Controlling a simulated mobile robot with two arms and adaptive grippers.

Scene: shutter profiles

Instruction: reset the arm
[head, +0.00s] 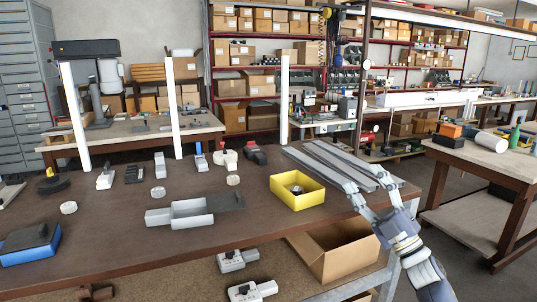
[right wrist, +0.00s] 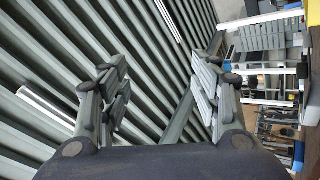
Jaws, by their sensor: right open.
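My right gripper (head: 366,192) is at the right end of the brown table in the head view, with its fingers apart. The fingers overlap the near ends of several long grey profiles (head: 322,158) lying side by side there; I cannot tell whether they touch. In the right wrist view the same gripper (right wrist: 160,88) has its two fingers wide apart with nothing held between them. Grey parallel slats (right wrist: 60,65) fill the left and middle behind it. My left gripper is not in view.
A yellow bin (head: 297,202) with a small part inside stands left of the profiles. A grey open tray (head: 180,217) lies on the brown table (head: 110,240). Three white posts (head: 284,100) rise behind. An open cardboard box (head: 340,262) is below the table's right end.

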